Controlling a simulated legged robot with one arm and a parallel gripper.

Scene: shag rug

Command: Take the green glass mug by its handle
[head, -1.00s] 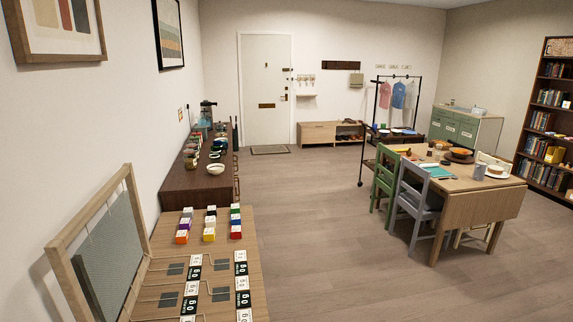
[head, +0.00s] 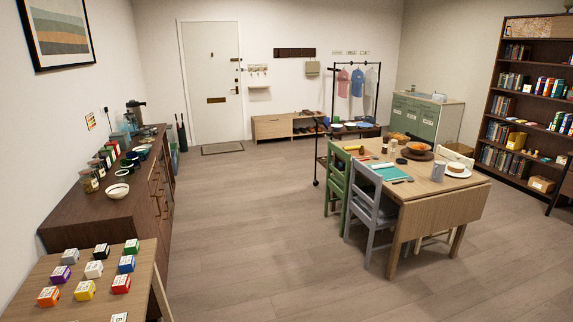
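I cannot make out a green glass mug for certain. A dark wood sideboard (head: 85,212) along the left wall carries several small mugs or jars (head: 105,155) in a row, some dark or greenish, too small to tell apart. A white bowl (head: 117,191) sits near its front end. No handle can be made out. My gripper is not in view.
A low wooden table (head: 35,293) with several coloured boxes is at the front left. A dining table (head: 440,200) with dishes stands right, with a green chair (head: 339,180) and grey chair (head: 372,215) on its left. The floor (head: 235,240) between is clear.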

